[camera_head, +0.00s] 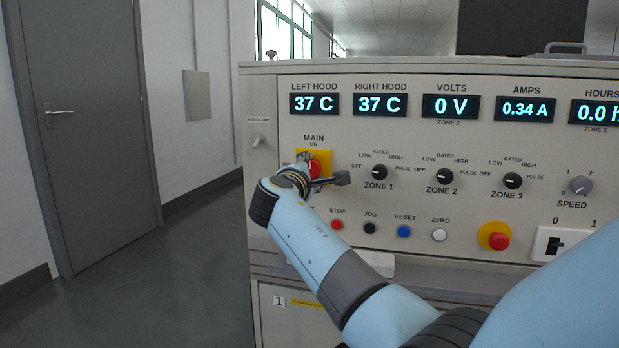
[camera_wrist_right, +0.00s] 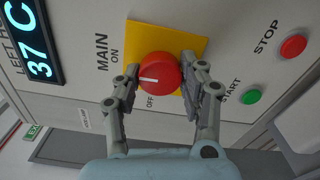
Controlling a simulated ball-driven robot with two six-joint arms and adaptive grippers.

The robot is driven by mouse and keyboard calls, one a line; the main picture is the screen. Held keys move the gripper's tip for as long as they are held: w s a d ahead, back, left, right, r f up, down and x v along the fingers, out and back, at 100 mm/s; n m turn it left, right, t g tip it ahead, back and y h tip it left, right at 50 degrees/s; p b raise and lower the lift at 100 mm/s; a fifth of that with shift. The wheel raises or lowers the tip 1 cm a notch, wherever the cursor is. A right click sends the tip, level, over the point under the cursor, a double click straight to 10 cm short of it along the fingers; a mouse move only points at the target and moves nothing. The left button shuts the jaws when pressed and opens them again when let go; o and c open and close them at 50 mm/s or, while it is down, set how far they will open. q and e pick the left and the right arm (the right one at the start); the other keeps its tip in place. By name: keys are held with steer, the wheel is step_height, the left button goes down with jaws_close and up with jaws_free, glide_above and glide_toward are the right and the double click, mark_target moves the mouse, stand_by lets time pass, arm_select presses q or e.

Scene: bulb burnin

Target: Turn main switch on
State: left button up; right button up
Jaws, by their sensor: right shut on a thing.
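The main switch is a red knob (camera_head: 314,170) on a yellow plate (camera_head: 326,157) at the left of the panel, partly hidden by my right gripper in the head view. In the right wrist view the red knob (camera_wrist_right: 159,73) is clear, and its white mark points toward the MAIN ON label (camera_wrist_right: 108,53). The OFF label (camera_wrist_right: 151,103) lies to one side of the mark. My right gripper (camera_wrist_right: 162,68) is shut on the red knob, with one finger on either side of it. My left gripper is in neither view.
Zone knobs (camera_head: 443,177) sit to the right of the main switch. Below are several push buttons, including the red STOP button (camera_head: 337,225), and a red mushroom button (camera_head: 499,241). The lit displays (camera_head: 450,107) read 0 V and 0.34 A. Floor left of the cabinet is clear.

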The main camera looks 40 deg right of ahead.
steer(key=shift+f+m, duration=0.1)
steer(key=shift+m, duration=0.2)
steer(key=o, duration=1.2)
steer(key=shift+c, duration=0.2)
steer(key=v, duration=0.7)
steer(key=shift+s+a, duration=0.15)
steer(key=shift+a, duration=0.1)
